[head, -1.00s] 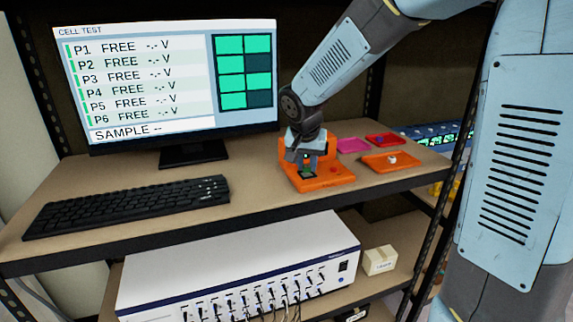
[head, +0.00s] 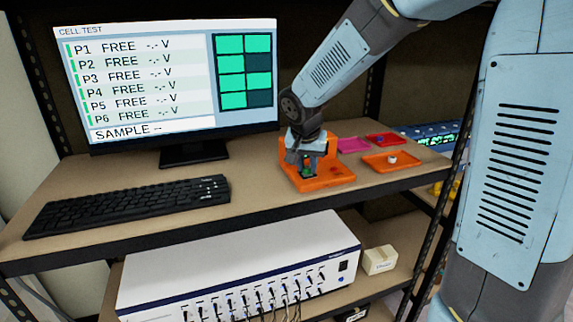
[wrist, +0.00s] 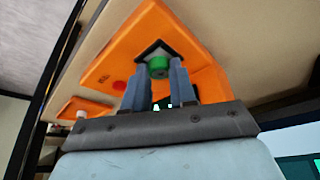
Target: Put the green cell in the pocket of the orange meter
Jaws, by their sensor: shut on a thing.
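The orange meter (head: 325,181) stands on the shelf right of the monitor, with an upright back part and a red button. In the wrist view, the meter (wrist: 180,35) has a dark square pocket (wrist: 147,46). My gripper (head: 306,168) is down over the meter. In the wrist view, its two fingers are on either side of the short green cell (wrist: 158,66), shut on it. The cell is lined up with the dark pocket, overlapping it in the picture. I cannot tell how deep the cell sits, since the fingers hide part of it.
An orange tray (head: 405,164) with a small white item lies right of the meter. A pink tray (head: 352,145) and a red tray (head: 384,139) lie behind. A keyboard (head: 130,208) and a monitor (head: 165,85) are at left. The shelf front is clear.

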